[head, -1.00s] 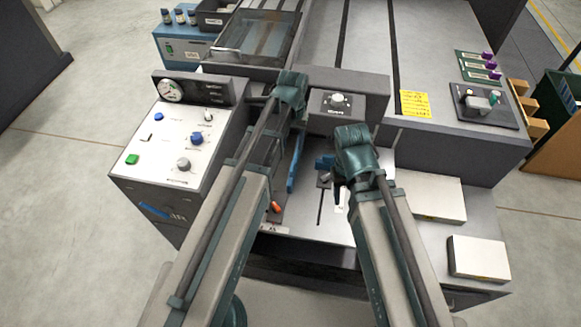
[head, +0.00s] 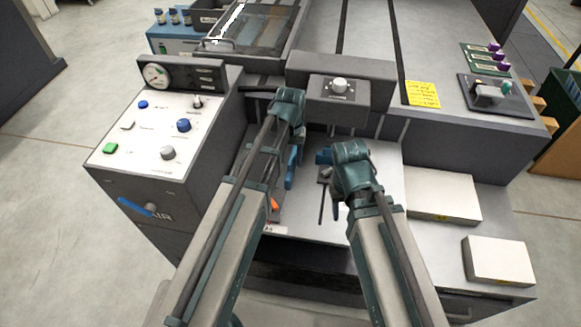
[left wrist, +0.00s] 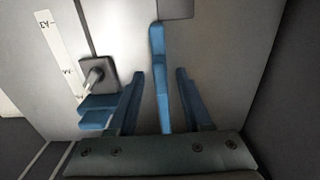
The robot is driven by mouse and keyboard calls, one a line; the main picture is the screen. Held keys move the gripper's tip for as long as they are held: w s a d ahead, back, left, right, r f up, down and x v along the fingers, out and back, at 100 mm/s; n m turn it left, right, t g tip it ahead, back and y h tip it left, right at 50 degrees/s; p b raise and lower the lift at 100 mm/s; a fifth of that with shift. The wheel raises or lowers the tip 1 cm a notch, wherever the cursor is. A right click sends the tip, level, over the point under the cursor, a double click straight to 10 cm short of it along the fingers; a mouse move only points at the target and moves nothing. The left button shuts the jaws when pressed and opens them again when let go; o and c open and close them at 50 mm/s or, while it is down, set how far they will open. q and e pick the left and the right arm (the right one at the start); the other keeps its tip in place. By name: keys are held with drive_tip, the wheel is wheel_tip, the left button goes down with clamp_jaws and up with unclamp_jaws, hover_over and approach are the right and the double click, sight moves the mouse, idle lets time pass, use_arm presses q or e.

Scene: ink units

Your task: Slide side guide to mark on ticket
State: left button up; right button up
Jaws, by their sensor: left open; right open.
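The side guide is a long blue bar (head: 291,171) standing on the pale feed table (head: 383,170), with an orange tip (head: 275,204) by a marked strip (head: 272,230) at the front edge. My left gripper (head: 293,145) is over the bar. In the left wrist view the bar (left wrist: 160,70) stands between the two open blue fingers of my left gripper (left wrist: 159,80), with gaps on both sides. My right gripper (head: 338,180) is open over the table, its fingertips mostly hidden. The ticket, a yellow note (head: 421,95) with small writing, lies on the machine top.
A control panel (head: 158,132) rises at left. A knob housing (head: 337,100) overhangs the table's back. Two white boxes (head: 440,195) (head: 498,259) lie right.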

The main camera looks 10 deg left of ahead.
use_arm(q)
drive_tip(key=shift+f, duration=0.6)
drive_tip(key=shift+r, duration=0.1)
drive_tip(key=shift+c, duration=0.2)
clamp_jaws()
drive_tip(key=shift+a, duration=0.1)
idle(0.7)
